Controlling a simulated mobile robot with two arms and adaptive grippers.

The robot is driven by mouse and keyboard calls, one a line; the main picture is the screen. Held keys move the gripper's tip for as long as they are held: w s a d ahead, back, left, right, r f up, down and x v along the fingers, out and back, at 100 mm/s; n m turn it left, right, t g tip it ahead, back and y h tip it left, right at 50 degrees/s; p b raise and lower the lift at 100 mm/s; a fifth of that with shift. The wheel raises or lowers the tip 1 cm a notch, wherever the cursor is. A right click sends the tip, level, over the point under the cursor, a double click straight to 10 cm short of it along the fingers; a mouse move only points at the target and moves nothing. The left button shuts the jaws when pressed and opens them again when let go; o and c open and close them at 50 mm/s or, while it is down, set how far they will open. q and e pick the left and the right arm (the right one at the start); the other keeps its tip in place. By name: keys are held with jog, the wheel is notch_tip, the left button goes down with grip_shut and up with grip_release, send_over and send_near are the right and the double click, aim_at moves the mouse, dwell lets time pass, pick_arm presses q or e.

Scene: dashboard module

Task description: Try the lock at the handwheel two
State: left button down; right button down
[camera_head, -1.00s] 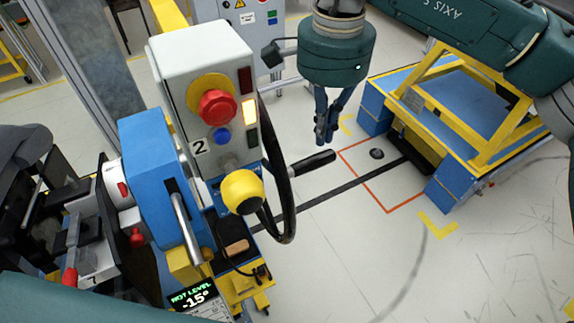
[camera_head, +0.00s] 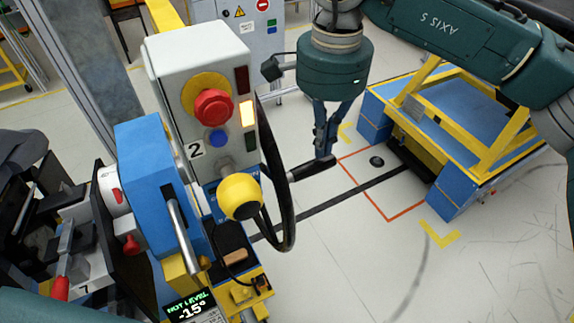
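The black handwheel (camera_head: 288,205) stands nearly edge-on beside the grey control box (camera_head: 193,52) marked 2. Its black handle (camera_head: 313,168) sticks out to the right. A yellow ball knob (camera_head: 240,196) sits in front of the wheel. My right gripper (camera_head: 326,153) points down, with its fingertips at the outer end of the handle. The fingers look close together; whether they touch or grip the handle is unclear. My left gripper is not in view; a piece of my teal arm shows at the lower left.
The box carries a red button (camera_head: 213,106), a blue button (camera_head: 218,139) and a lit yellow lamp (camera_head: 247,112). A blue and yellow stand (camera_head: 460,130) is at the right. Open floor lies between.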

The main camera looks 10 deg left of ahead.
dwell(0.5)
jog(key=shift+f, duration=0.15)
jog(key=shift+f+b, duration=0.9)
jog(key=shift+s+f, duration=0.1)
jog(key=shift+f, duration=0.05)
dwell(0.5)
notch_tip(320, 180, up, 2)
jog(key=shift+r+p, duration=0.1)
jog(key=shift+p, duration=0.5)
notch_tip(320, 180, up, 6)
jog(key=p, duration=0.3)
dwell(0.4)
